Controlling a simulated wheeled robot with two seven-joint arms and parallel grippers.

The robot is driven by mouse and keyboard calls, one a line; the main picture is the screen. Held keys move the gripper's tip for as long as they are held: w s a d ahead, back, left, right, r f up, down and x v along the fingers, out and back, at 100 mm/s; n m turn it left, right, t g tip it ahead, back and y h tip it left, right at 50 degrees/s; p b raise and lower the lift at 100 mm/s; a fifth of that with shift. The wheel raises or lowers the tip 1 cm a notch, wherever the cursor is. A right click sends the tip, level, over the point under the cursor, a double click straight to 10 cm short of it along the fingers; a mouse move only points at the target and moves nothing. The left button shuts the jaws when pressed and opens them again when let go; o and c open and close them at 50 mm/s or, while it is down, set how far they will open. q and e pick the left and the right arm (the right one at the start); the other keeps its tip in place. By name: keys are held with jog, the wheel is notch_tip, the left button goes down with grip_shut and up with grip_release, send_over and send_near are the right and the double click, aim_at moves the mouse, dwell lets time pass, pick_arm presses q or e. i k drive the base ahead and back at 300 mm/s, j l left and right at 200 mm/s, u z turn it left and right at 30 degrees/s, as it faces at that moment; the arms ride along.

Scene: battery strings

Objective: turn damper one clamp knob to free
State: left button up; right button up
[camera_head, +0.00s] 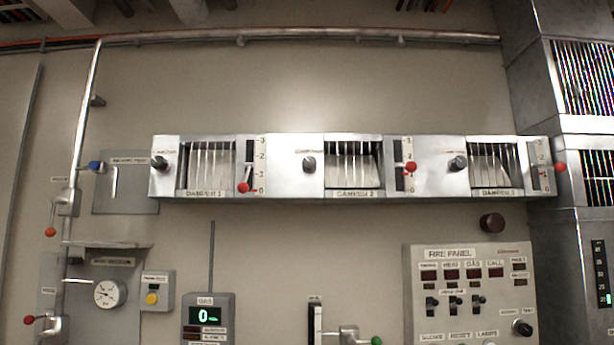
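Damper 1 (210,190) is the leftmost unit of a metal damper row on the wall. Its dark clamp knob (160,163) sits at the unit's left end, beside the slatted opening; the label above the knob is too small to read. Its red-balled lever (244,187) stands near 0 on the 0–3 scale. Damper 2 (354,192) and damper 3 (497,192) have similar dark knobs (309,163) (458,163) at their left. Neither of my grippers shows in the head view.
A pipe (86,110) runs up the left wall.

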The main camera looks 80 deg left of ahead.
aim_at(159, 163)
jog(key=u, duration=2.15)
